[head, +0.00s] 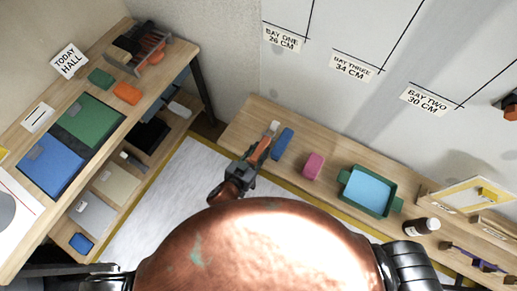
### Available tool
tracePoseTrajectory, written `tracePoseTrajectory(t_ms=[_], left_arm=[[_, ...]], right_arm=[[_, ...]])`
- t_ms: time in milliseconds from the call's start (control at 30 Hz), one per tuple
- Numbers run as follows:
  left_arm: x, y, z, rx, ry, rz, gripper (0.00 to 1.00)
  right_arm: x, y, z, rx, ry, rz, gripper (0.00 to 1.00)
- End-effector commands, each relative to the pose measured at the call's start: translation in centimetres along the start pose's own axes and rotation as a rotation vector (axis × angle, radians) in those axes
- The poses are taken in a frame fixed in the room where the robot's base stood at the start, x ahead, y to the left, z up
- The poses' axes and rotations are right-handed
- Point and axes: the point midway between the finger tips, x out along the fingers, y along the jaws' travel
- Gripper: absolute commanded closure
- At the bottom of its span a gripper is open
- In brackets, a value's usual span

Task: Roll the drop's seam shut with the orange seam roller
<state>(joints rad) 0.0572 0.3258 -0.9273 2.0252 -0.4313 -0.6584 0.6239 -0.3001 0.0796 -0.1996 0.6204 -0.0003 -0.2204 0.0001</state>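My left gripper (262,150) reaches over the near-left end of the long wall bench. Brown-orange and dark parts overlap at its fingers, so I cannot tell whether it is open or holds something. A small pale piece (274,127) shows just beyond its tip. A dark part with an orange-brown piece (510,113) is cut off at the right edge, in front of the wall; I cannot tell whether it is my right gripper or the seam roller. The pale grey wall (330,35) carries black lines; I cannot pick out the drop's seam.
The wall bench holds a blue block (282,143), a pink block (313,166), a green tray (401,205) with a blue inside and a dark bottle (420,227). The left table has an orange block (127,93), a green sheet (90,121), a blue sheet (50,163) and a rack (140,47).

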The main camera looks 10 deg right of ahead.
Motion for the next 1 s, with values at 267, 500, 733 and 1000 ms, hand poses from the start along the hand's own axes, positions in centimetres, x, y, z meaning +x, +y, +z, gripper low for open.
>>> tracePoseTrajectory(t_ms=[267, 500, 733, 1000], left_arm=[[0.0, 0.0, -0.1, 0.0, 0.002, 0.001, 0.95], [0.0, -0.1, -0.1, -0.001, 0.002, -0.001, 1.0], [-2.0, -4.8, -2.5, -0.036, 0.002, -0.105, 1.0], [-9.7, -15.8, -7.2, -0.141, -0.002, -0.372, 1.0]], right_arm=[[0.0, 0.0, 0.0, 0.0, 0.0, 0.0, 0.6], [0.0, 0.0, 0.0, 0.0, 0.0, 0.0, 0.6], [0.0, 0.0, 0.0, 0.0, 0.0, 0.0, 0.6], [0.0, 0.0, 0.0, 0.0, 0.0, 0.0, 0.6]])
